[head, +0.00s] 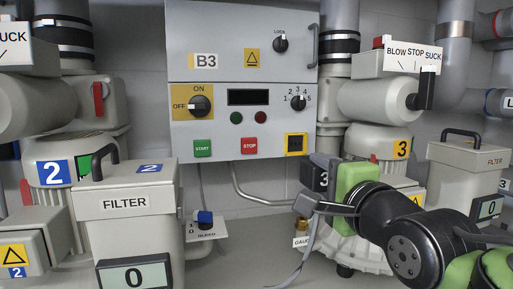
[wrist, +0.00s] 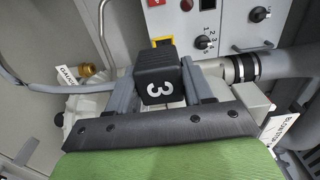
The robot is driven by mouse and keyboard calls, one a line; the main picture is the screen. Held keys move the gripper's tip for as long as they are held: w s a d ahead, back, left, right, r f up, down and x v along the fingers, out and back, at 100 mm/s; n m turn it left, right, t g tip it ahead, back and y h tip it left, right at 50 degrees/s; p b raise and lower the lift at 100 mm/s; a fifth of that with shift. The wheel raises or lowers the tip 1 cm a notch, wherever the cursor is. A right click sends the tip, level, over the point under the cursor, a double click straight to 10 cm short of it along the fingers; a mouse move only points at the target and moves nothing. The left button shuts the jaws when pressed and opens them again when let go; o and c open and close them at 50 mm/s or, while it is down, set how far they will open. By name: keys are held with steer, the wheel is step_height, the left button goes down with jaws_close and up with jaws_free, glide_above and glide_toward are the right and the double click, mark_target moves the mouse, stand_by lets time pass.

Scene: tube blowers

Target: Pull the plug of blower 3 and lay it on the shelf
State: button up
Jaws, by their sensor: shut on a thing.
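The black plug (wrist: 158,82) with a white 3 sits between the two grey fingers of my gripper (wrist: 161,92) in the wrist view. The gripper is shut on it. In the head view the plug (head: 321,176) shows just left of my gripper's green body, below the control box. A black socket with a yellow frame (head: 296,144) is on the box's lower right corner, and the plug appears apart from it. Blower 3 (head: 377,145), with its yellow 3 label, stands behind my arm. A grey cable (head: 300,262) hangs below the gripper.
The control box B3 (head: 240,70) is on the back wall. A bare light grey surface (head: 250,240) lies below it. A brass fitting with a GAUGE tag (wrist: 86,71) is at left in the wrist view. Filter 2 (head: 124,230) stands at left, another filter (head: 465,180) at right.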

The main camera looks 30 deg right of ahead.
steer(key=w+a, duration=0.1)
steer(key=a, duration=0.5)
steer(key=shift+w, duration=0.3)
steer(key=shift+b, duration=0.3)
steer(key=f+b, duration=1.4)
steer(key=f, duration=0.1)
steer(key=f+b, duration=0.7)
steer(key=f, duration=0.1)
steer(key=shift+d, duration=0.3)
steer(key=shift+f+b, duration=1.25)
steer(key=shift+b, duration=0.25)
stand_by(1.0)
steer(key=shift+f+b, duration=0.45)
steer(key=shift+f, duration=0.8)
stand_by(0.5)
